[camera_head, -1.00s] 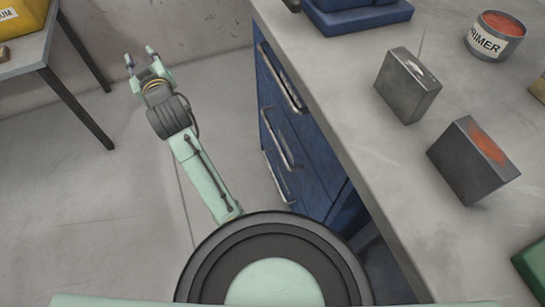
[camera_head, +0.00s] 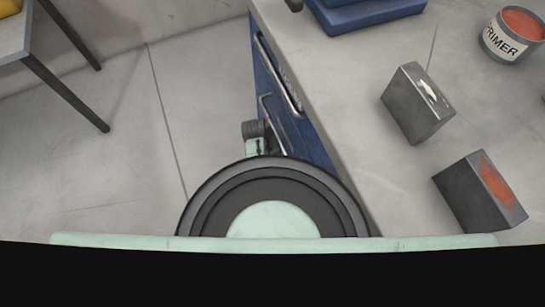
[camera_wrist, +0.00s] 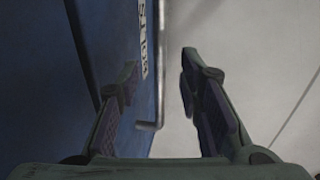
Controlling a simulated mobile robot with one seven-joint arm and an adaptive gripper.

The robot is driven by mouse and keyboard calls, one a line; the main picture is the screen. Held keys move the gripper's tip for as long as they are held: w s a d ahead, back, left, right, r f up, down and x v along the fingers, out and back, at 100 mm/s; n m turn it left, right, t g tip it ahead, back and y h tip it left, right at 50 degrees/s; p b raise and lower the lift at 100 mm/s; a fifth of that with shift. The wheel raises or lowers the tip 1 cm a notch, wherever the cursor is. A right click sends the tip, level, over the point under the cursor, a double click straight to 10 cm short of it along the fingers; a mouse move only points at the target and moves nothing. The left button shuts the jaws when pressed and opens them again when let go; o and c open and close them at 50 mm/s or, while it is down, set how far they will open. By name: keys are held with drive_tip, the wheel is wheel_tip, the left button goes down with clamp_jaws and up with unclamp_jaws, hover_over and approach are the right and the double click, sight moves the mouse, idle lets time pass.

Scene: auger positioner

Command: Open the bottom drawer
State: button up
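The blue drawer cabinet (camera_head: 262,72) stands under the worktop, and two of its metal handles show in the head view, an upper one (camera_head: 278,75) and a lower one (camera_head: 270,122). The bottom drawer is hidden there behind my arm. In the wrist view, a blue drawer front (camera_wrist: 50,80) with a "BOLTS" label (camera_wrist: 144,40) fills the left. Its metal handle (camera_wrist: 150,126) runs up between the fingers of my gripper (camera_wrist: 160,68). The gripper is open, with one finger on the drawer side and one outside; I see no clear contact. Which drawer this is, I cannot tell.
The worktop (camera_head: 350,110) overhangs the drawers on the right. It holds two grey metal blocks (camera_head: 415,105) (camera_head: 478,195), a primer can (camera_head: 513,35) and a blue object (camera_head: 365,12). A table (camera_head: 12,35) stands at the upper left. The floor (camera_head: 110,170) left of the cabinet is clear.

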drive_tip(key=shift+w+d+f, duration=0.1)
drive_tip(key=shift+d+f, duration=0.1)
drive_tip(key=shift+f, duration=0.7)
drive_tip(key=shift+w+d+f, duration=0.1)
drive_tip(key=shift+d+f, duration=0.05)
drive_tip(key=shift+f, duration=0.7)
drive_tip(key=shift+c, duration=0.2)
clamp_jaws()
